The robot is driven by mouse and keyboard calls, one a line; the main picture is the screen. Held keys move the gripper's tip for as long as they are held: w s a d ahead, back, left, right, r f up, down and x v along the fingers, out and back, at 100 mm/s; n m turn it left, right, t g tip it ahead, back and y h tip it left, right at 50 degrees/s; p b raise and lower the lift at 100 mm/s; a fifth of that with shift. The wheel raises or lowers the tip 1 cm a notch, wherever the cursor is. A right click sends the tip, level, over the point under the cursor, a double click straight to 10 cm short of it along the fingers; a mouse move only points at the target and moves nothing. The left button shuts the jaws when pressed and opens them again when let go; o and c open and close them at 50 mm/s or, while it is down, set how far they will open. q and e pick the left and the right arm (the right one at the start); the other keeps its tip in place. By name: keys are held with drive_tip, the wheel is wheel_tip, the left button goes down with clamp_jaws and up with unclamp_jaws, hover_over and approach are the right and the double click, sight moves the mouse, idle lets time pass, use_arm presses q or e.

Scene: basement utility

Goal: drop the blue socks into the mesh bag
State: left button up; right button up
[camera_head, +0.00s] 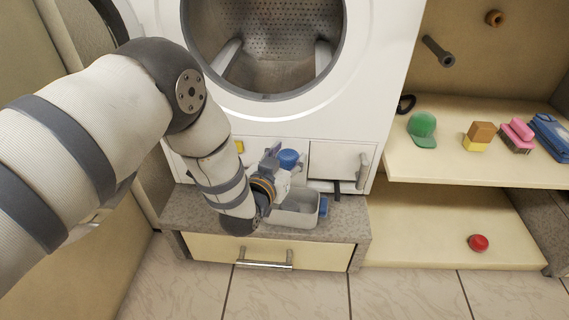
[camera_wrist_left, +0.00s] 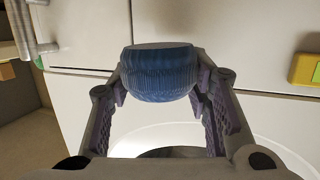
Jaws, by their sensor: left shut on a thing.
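The blue socks (camera_head: 289,158) are a rolled, ribbed ball, which also shows large in the left wrist view (camera_wrist_left: 160,73). My left gripper (camera_head: 277,163) is shut on the socks and holds them up in front of the washing machine's lower panel, above a grey open container. In the left wrist view its two fingers (camera_wrist_left: 158,92) press on the ball from both sides. I cannot make out a mesh bag for certain. My right gripper is not in view.
The grey container (camera_head: 298,219) stands on a grey drawer-fronted plinth (camera_head: 346,232), with a small blue thing (camera_head: 323,207) at its right end. The washing machine (camera_head: 375,70) is open. Shelves at right hold a green cap (camera_head: 422,125), brushes and a red thing (camera_head: 478,243).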

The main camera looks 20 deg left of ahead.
use_arm(q)
drive_tip(key=shift+w+a+f+m+h, duration=0.1)
drive_tip(key=shift+a+f+m+h, duration=0.2)
drive_tip(key=shift+f+m+h, duration=0.35)
drive_tip(key=shift+n, duration=0.25)
wheel_tip(320, 180, down, 6)
drive_tip(key=b, duration=0.4)
drive_tip(key=shift+f, duration=0.1)
drive_tip(key=shift+r, duration=0.2)
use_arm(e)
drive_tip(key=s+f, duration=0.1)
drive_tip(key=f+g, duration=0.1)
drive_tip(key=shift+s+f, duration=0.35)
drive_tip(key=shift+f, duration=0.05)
use_arm(q)
drive_tip(key=o, duration=1.3)
drive_tip(key=shift+c, duration=0.2)
drive_tip(key=v, duration=1.2)
